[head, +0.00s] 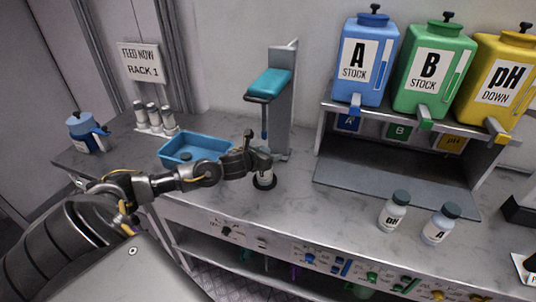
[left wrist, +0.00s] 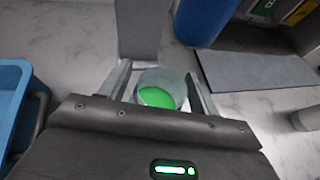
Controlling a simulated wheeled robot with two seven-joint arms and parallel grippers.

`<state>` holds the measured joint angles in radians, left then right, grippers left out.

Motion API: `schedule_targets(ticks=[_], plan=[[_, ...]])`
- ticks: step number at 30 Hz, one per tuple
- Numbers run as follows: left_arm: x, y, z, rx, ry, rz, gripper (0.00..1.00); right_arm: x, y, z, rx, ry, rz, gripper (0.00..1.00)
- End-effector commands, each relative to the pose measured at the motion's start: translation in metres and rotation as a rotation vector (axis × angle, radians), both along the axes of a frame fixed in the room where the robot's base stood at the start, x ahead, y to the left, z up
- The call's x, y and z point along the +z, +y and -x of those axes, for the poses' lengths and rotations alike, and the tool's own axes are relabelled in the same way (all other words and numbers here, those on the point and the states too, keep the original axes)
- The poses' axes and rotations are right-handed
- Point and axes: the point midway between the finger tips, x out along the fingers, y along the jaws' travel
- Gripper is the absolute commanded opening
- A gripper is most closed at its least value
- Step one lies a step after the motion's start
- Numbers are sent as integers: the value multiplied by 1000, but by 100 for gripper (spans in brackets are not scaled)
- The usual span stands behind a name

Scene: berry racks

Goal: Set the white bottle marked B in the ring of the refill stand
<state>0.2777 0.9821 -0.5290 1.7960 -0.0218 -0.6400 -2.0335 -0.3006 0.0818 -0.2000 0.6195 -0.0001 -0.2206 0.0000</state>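The refill stand (head: 283,110) is a grey upright with a teal head on the counter, and its dark ring (head: 264,184) is low in front. A pale, uncapped bottle (head: 266,172) stands upright at the ring; its base looks to be within it. In the left wrist view the bottle (left wrist: 160,88) shows from above with green inside. Its mark is hidden, but the other two bottles read pH and A. My left gripper (head: 262,160) has its fingers on both sides of the bottle and looks shut on it. My right gripper is out of view.
A blue tray (head: 170,158) with a small dark item is left of the stand. A pH bottle (head: 392,212) and an A bottle (head: 440,225) stand at the front right. The stock rack (head: 330,150) is behind them. Bare counter lies between ring and pH bottle.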

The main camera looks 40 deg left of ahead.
Motion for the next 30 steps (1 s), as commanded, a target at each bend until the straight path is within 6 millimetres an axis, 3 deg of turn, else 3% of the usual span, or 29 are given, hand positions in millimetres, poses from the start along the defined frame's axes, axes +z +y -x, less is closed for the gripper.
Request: schedule_targets(ticks=[11,24,30], plan=[[0,-1,6,-2,2,-2,64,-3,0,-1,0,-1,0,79],[28,-7,80,-4,4,-4,64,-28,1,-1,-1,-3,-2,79],[38,-7,97,-1,2,-3,64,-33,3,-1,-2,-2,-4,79]])
